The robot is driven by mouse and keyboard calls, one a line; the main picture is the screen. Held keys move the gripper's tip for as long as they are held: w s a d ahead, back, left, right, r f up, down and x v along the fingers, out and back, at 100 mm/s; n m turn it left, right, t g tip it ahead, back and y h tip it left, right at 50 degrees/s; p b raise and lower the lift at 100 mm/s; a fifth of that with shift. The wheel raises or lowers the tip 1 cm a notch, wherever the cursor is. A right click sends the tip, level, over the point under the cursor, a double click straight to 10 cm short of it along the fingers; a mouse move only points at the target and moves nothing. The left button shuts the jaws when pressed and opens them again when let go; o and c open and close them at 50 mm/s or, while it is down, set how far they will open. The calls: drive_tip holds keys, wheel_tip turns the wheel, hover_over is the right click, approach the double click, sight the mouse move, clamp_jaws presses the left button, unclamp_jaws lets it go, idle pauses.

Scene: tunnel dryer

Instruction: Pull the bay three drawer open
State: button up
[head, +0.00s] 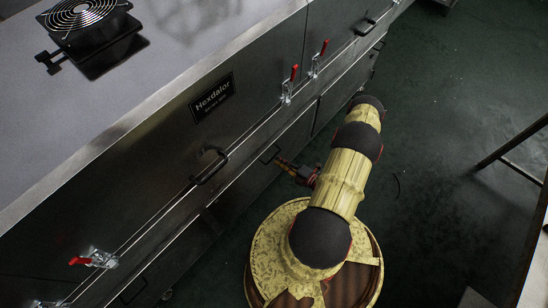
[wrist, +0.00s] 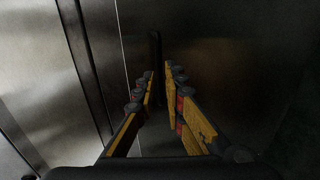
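In the head view a long steel dryer (head: 150,135) runs diagonally. A lower panel with a black bar handle (head: 270,153) faces my arm; no bay number is readable, so I cannot tell whether it is bay three. My gripper (head: 282,163) is at this handle. In the wrist view my gripper (wrist: 160,76) has its yellow-sided fingers apart, with a gap between the tips. The dark handle (wrist: 155,45) stands upright in the picture just beyond and between the tips. I cannot tell whether they touch it. The panel (wrist: 215,45) looks closed.
An upper bar handle (head: 209,165) and red-handled toggle clamps (head: 290,84) stick out from the dryer near my arm. A fan (head: 80,14) sits on top. A table frame (head: 512,150) stands at the right. Dark green floor (head: 440,110) between is mostly clear.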

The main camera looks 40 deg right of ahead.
sight(274, 157)
drive_tip(key=shift+b+x, duration=0.4)
drive_tip(key=shift+x, duration=1.85)
clamp_jaws()
drive_tip(key=shift+s, duration=0.1)
